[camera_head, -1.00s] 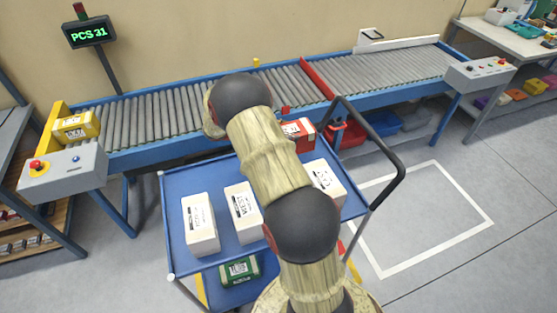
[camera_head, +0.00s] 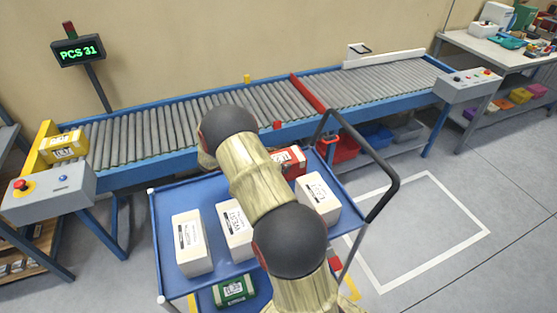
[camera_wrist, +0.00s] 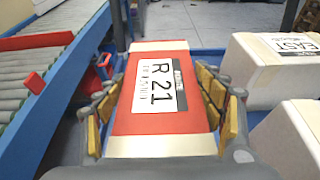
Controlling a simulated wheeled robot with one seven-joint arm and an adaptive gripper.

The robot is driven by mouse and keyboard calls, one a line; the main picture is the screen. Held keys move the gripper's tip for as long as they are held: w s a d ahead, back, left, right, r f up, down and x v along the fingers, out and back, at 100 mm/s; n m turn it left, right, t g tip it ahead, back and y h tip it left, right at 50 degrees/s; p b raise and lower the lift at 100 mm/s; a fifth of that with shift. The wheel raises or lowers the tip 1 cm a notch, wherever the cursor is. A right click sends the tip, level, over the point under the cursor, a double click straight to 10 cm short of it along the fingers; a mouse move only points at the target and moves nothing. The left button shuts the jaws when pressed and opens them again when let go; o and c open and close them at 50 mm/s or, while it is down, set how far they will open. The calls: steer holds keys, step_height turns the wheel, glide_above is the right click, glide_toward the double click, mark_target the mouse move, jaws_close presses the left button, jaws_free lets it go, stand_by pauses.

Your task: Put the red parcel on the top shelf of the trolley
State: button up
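The red parcel (camera_wrist: 158,105) has a white label reading R 21 and pale bands at its ends. My gripper (camera_wrist: 160,100) has its yellow-padded fingers along both sides of the parcel and appears shut on it. In the head view the red parcel (camera_head: 293,162) is at the back of the blue trolley's top shelf (camera_head: 167,206), partly hidden by my arm. It is low over the shelf or on it; I cannot tell whether it touches. My gripper is hidden behind my arm in the head view.
White boxes (camera_head: 192,243) (camera_head: 236,230) (camera_head: 318,197) stand on the top shelf, the last just right of the red parcel. A green parcel (camera_head: 234,291) lies on the lower shelf. The roller conveyor (camera_head: 215,108) runs behind, with a yellow parcel (camera_head: 62,147) at its left end.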

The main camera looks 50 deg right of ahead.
steer(key=o, duration=0.4)
steer(key=shift+w+a+r, duration=0.1)
steer(key=shift+r, duration=0.05)
steer(key=p+v, duration=0.3)
steer(key=v, duration=0.9)
steer(key=s+a+r+m+t+y, duration=0.25)
steer(key=a+r, duration=0.25)
steer(key=r, duration=0.3)
steer(key=s+a+r+m+t+y, duration=0.3)
steer(key=s+a+r, duration=0.2)
steer(key=s+a, duration=0.2)
steer(key=s+a+r+m+t+y, duration=0.3)
steer(key=s+a, duration=0.4)
steer(key=a, duration=0.5)
steer(key=s+a+r+m+t+y, duration=0.3)
steer(key=s+a+r, duration=0.3)
steer(key=a, duration=0.3)
steer(key=shift+s+a+r+m+t+y, duration=0.35)
steer(key=shift+s+t, duration=0.1)
steer(key=shift+s, duration=0.1)
